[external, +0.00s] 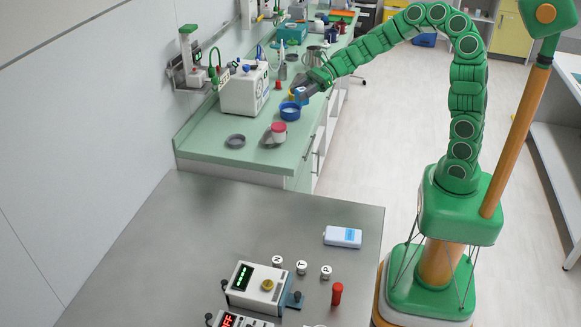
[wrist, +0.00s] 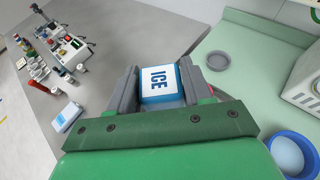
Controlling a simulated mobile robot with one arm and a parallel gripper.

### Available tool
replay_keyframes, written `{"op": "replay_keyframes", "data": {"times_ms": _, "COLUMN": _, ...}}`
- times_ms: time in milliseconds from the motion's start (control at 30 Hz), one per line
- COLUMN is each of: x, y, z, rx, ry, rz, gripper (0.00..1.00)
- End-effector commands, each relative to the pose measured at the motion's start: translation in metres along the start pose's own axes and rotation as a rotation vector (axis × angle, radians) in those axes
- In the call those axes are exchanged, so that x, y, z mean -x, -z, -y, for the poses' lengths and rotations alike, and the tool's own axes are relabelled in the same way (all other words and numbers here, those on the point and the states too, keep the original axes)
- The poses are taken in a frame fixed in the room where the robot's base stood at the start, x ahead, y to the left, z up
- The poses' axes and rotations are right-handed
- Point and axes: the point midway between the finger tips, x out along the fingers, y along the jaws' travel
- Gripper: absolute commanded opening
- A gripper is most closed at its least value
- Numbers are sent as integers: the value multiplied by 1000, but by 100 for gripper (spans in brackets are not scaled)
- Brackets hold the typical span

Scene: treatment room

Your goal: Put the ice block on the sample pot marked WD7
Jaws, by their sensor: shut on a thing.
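My gripper (external: 305,91) is shut on the ice block, a blue and white block whose white face reads ICE in the wrist view (wrist: 159,84). In the external view it shows as a small blue patch (external: 299,94) at the fingers, above the green counter near the blue dish. In the wrist view only a bit of red shows beside the right finger. I cannot read WD7 on any pot.
A blue round dish (external: 290,113) and a grey shallow dish (external: 236,141) stand near the red-lidded pot. A white machine (external: 244,92) stands to the left. The grey table (external: 200,220) in front bears a blue and white pack (external: 342,237) and several small devices.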

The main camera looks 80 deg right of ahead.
Motion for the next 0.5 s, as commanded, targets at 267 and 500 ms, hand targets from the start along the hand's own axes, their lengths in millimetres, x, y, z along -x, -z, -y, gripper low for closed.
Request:
{"op": "replay_keyframes", "data": {"times_ms": 267, "x": -28, "y": 6, "z": 26, "rx": 0, "ry": 0, "rz": -1, "gripper": 18}}
{"op": "replay_keyframes", "data": {"times_ms": 500, "x": -52, "y": 22, "z": 42, "rx": -1, "ry": 0, "rz": -1, "gripper": 18}}
